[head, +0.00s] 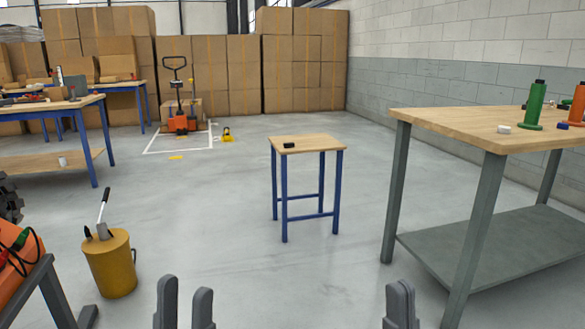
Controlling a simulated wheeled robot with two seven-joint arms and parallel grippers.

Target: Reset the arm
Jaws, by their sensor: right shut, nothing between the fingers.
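My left gripper (185,300) shows at the bottom of the head view, left of centre. Its two grey fingers point up and stand apart with only floor visible between them, so it is open and empty. My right gripper (400,302) shows at the bottom, right of centre. Its fingers are together with nothing between them. Both grippers are in front of a small wooden-topped table (318,146) with blue legs, and neither appears to touch anything. The rest of both arms is out of view.
A small black object (290,146) lies on the small table. A large workbench (440,122) at right carries a green bottle-like object (535,105) and an orange one (578,105). A yellow bucket (110,265) holding tools stands at left. The middle floor is clear.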

